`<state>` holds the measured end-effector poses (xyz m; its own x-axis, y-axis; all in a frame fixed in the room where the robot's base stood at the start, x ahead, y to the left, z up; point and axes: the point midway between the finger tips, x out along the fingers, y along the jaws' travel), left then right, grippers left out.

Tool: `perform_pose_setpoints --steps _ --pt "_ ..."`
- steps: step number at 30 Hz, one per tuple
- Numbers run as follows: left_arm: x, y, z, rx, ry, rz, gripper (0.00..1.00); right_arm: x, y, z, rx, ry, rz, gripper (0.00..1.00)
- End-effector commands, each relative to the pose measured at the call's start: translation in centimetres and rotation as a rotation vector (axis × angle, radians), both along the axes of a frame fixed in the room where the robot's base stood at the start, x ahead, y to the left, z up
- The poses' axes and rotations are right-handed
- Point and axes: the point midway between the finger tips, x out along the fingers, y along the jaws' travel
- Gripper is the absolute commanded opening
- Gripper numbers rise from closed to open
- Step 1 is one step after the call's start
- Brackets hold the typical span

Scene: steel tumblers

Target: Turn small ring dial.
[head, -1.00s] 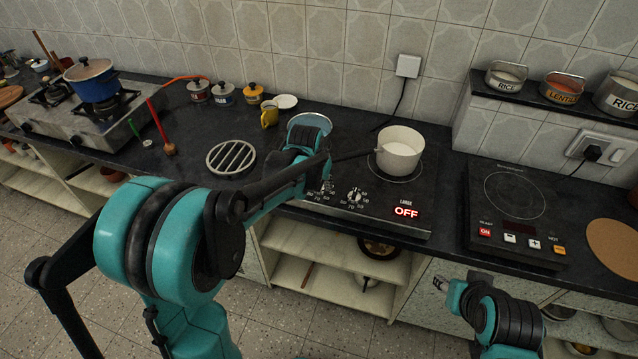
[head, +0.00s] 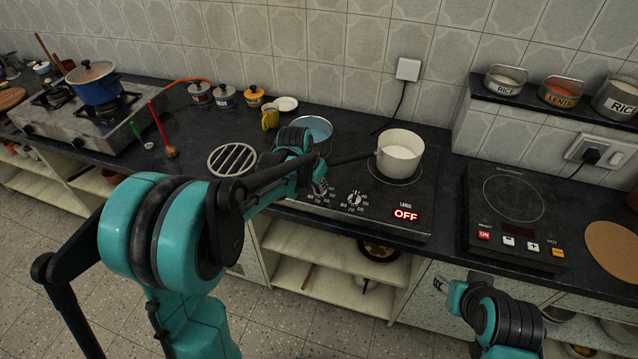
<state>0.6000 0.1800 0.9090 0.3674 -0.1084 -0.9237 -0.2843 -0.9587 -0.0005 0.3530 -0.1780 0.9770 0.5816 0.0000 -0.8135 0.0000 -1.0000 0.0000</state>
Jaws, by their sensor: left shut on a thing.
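The black hob (head: 425,180) has two dials along its front. The large ring dial (head: 355,199) shows clearly, with numbers around it. The small ring dial is to its left, mostly hidden by my left gripper (head: 319,188), which is shut on it. Part of the number scale shows just below the fingers. The red-lit display (head: 405,215) reads OFF under the word LARGE. My right forearm shows at the lower right, apart from the hob; its gripper is not visible.
A white saucepan (head: 400,152) stands on the large ring, its dark handle pointing left close to my left wrist. A pale blue round thing (head: 318,127) is behind my wrist. A second cooktop (head: 515,205) is to the right. A round slatted trivet (head: 232,160) lies to the left.

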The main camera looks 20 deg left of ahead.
Motion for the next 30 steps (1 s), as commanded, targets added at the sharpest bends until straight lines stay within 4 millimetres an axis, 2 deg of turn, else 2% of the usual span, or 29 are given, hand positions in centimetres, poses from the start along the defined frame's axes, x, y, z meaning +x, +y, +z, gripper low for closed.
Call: perform_pose_setpoints --steps 15,30 --pt "0.2 0.4 0.1 0.000 0.000 -0.395 0.00 0.0 0.0 1.3 0.000 0.000 0.000 0.40" --pt "0.3 0.5 0.0 0.000 0.000 -0.532 0.00 0.0 0.0 1.5 0.000 0.000 0.000 0.40"
